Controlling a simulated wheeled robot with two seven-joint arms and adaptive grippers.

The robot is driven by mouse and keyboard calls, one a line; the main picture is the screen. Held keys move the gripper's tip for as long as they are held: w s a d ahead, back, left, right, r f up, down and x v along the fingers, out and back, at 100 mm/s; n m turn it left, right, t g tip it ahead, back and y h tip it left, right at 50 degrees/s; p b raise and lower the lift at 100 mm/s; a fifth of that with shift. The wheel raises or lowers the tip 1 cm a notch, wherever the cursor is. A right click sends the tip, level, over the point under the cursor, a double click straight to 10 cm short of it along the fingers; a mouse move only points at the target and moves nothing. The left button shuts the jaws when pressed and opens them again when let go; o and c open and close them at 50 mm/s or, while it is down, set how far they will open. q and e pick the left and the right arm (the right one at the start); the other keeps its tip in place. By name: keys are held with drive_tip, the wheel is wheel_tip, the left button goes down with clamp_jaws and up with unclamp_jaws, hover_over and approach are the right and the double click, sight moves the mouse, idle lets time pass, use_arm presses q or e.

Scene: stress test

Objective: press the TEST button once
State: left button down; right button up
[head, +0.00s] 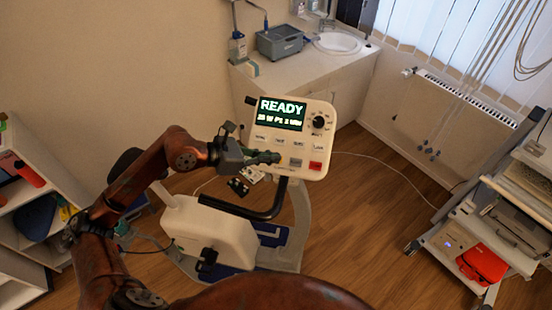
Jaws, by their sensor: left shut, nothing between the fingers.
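A cream control panel (325,105) stands upright on the exercise bike's post near the middle of the head view. Its dark screen (282,113) reads READY in bright letters, with a smaller line below. A row of pale buttons (298,144) runs under the screen. Below them are a grey button (296,162) and a red button (316,165). The button labels are too small to read surely, so I cannot tell which is TEST. My left gripper (276,157) is shut and empty at the panel's lower left, covering part of it. I cannot tell whether it touches. My right gripper is out of view.
A black knob (318,122) sits right of the screen. The white bike body (215,232) and black handlebar (262,213) lie below the panel. A shelf (32,190) stands left, and a trolley with a red bag (482,265) right. Wooden floor between is mostly clear.

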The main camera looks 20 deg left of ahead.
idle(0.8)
use_arm(q)
drive_tip(key=shift+f, duration=0.1)
drive_tip(key=shift+w+f+b, duration=0.25)
drive_tip(key=shift+f+b, duration=0.05)
drive_tip(key=shift+b, duration=0.3)
idle(0.3)
drive_tip(key=shift+w+f+b, duration=0.25)
drive_tip(key=shift+b, duration=0.15)
drive_tip(key=shift+s+r, duration=0.1)
idle(0.5)
drive_tip(key=shift+s+r, duration=0.4)
drive_tip(key=shift+r, duration=0.1)
drive_tip(key=shift+r, duration=0.1)
